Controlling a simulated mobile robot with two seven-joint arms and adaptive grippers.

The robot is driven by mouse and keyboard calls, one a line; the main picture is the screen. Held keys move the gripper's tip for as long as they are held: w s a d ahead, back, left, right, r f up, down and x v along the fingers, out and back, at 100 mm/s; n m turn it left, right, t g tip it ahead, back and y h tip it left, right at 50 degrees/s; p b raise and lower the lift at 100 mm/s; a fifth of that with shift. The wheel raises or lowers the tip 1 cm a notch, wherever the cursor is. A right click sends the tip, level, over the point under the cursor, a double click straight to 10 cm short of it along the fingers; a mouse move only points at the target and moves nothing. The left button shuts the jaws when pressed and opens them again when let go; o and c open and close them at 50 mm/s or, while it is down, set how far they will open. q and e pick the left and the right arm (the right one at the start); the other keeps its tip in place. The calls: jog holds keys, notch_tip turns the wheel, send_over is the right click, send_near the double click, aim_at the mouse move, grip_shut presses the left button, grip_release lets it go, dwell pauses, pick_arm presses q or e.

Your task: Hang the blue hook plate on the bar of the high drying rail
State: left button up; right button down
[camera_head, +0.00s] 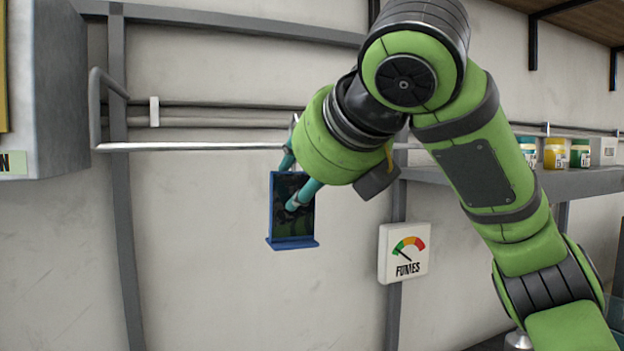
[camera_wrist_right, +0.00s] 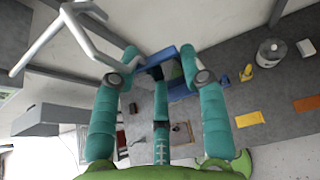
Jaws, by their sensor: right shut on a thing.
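The blue hook plate (camera_head: 285,230) is upright in the head view, with a dark face and a blue ledge at its foot. My right gripper (camera_head: 293,183) is shut on it with teal fingers. The pale bar of the high drying rail (camera_head: 190,147) runs across the wall, and the plate's top edge appears a little below it in the picture. My wrist hides part of the bar and any hook on the plate. In the right wrist view the blue plate (camera_wrist_right: 160,58) is between the fingertips, with the rail (camera_wrist_right: 70,22) at upper left. My left gripper is out of view.
A grey cabinet (camera_head: 62,90) stands at the left by the rail's end. A fumes gauge (camera_head: 404,253) hangs on the wall at lower right of the plate. A shelf (camera_head: 590,183) with several jars is at the right. The wall left of the plate is clear below the rail.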

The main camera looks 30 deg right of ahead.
jog(key=shift+w+r+x, duration=0.15)
jog(key=shift+r+x, duration=0.1)
jog(key=shift+x, duration=1.1)
jog(key=shift+w+r+x, duration=0.1)
jog(key=shift+r+x, duration=0.15)
jog(key=shift+x, duration=1.15)
jog(key=shift+w+r+x, duration=0.15)
jog(key=shift+r+x, duration=0.15)
jog(key=shift+x, duration=1.05)
jog(key=shift+d+f, duration=0.1)
jog(key=shift+d, duration=0.1)
jog(key=c, duration=0.6)
grip_release()
